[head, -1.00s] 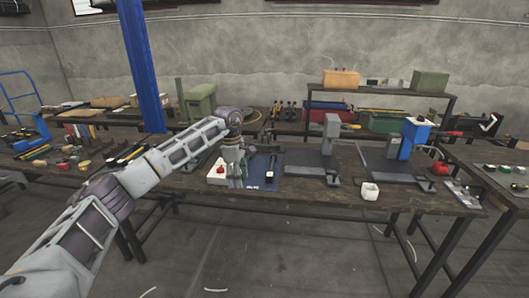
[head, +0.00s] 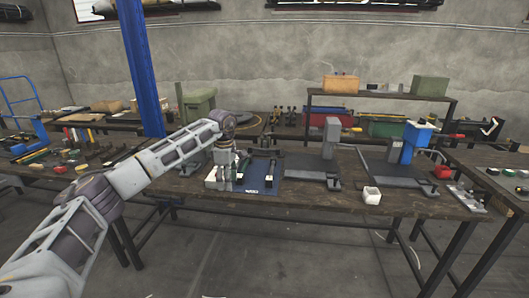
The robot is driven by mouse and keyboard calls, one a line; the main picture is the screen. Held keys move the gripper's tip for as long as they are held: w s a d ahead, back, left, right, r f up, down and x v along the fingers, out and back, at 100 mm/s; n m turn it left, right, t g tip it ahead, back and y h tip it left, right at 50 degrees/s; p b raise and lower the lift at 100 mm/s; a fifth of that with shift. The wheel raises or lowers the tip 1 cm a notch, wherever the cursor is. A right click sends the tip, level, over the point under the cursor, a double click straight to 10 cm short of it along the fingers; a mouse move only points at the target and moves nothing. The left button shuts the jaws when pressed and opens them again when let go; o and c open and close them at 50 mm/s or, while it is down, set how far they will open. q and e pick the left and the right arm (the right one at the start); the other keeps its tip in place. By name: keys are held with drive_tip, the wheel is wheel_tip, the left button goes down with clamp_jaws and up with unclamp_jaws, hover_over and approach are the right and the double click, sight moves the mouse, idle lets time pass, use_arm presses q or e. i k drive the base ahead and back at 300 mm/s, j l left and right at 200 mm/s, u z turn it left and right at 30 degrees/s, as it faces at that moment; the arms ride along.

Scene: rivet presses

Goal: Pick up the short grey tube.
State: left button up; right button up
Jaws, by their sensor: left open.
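My left gripper (head: 226,181) points down over the near bench, its fingers apart. It is in front of a small white tray (head: 210,180) and hides much of it. I cannot tell whether the fingertips touch anything. A blue mat (head: 262,184) lies just right of the gripper with dark tools on it. I cannot make out the short grey tube; it is too small to tell or hidden behind the gripper. My right gripper is not in view.
A grey press (head: 329,150) and a blue press (head: 413,145) stand on the bench to the right. A white cup (head: 371,195) sits near the front edge. A blue post (head: 141,70) rises behind my left arm. Bare wood (head: 320,198) lies along the front.

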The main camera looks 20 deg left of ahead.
sight(250, 148)
drive_tip(key=i, duration=1.95)
